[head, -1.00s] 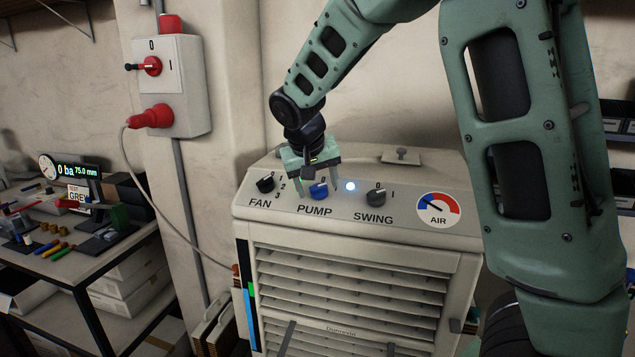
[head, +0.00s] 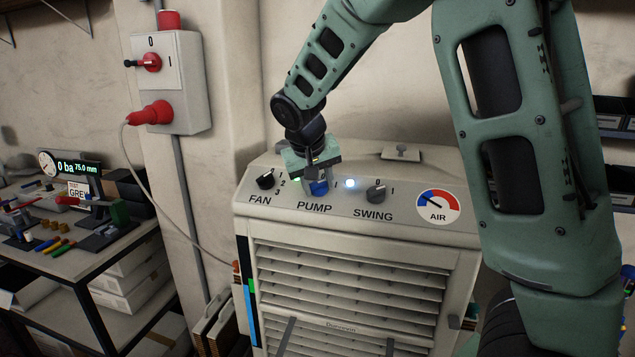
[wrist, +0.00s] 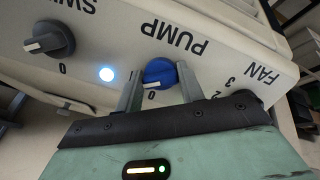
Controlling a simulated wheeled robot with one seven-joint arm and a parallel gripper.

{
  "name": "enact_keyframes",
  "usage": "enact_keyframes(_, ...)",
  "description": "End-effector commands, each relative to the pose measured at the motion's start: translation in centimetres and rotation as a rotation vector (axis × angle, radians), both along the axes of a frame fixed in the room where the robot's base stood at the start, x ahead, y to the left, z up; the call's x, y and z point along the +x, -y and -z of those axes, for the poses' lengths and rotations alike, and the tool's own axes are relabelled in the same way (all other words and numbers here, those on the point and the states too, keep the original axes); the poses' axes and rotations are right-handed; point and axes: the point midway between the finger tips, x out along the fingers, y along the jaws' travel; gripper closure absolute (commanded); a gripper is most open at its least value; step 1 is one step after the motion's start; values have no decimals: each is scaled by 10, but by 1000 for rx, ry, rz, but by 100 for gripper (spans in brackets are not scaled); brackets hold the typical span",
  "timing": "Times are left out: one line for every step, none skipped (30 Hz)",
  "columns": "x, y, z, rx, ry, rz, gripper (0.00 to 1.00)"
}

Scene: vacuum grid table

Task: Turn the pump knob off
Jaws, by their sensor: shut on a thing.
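The blue pump knob (head: 319,188) is on the sloped top panel of the cooler (head: 270,215), above the word PUMP. It also shows in the wrist view (wrist: 159,73), with its pale pointer mark toward the 0. My gripper (head: 316,183) is over the knob with its fingers down. In the wrist view the two fingers of my gripper (wrist: 160,80) stand on either side of the knob and are shut on it. A lit white-blue indicator light (head: 350,184) is just right of the knob and also shows in the wrist view (wrist: 106,74).
The black fan knob (head: 266,180) is close on the left and the grey swing knob (head: 376,193) on the right. An air gauge (head: 438,206) is farther right. A red-plugged switch box (head: 172,85) hangs on the wall, and a cluttered bench (head: 75,262) stands at the left.

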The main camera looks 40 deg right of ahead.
Motion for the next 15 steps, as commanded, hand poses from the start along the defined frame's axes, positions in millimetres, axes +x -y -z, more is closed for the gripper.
enact_keyframes(0,0,-1,-7,-9,-20,85)
enact_keyframes(0,0,-1,-13,-16,-33,85)
enact_keyframes(0,0,-1,-20,-26,-56,85)
enact_keyframes(0,0,-1,-26,-33,-73,85)
enact_keyframes(0,0,-1,-33,-42,-93,85)
enact_keyframes(0,0,-1,-42,-54,-119,85)
enact_keyframes(0,1,-1,-50,-64,-140,85)
enact_keyframes(0,1,-2,-58,-74,-163,85)
enact_keyframes(0,1,-2,-70,-89,-194,85)
enact_keyframes(0,1,-2,-78,-100,-219,85)
enact_keyframes(0,1,-2,-87,-111,-244,85)
enact_keyframes(0,1,-2,-99,-126,-277,85)
enact_keyframes(0,1,-2,-107,-138,-302,85)
enact_keyframes(0,1,-2,-116,-149,-326,85)
enact_keyframes(0,1,-2,-128,-164,-359,85)
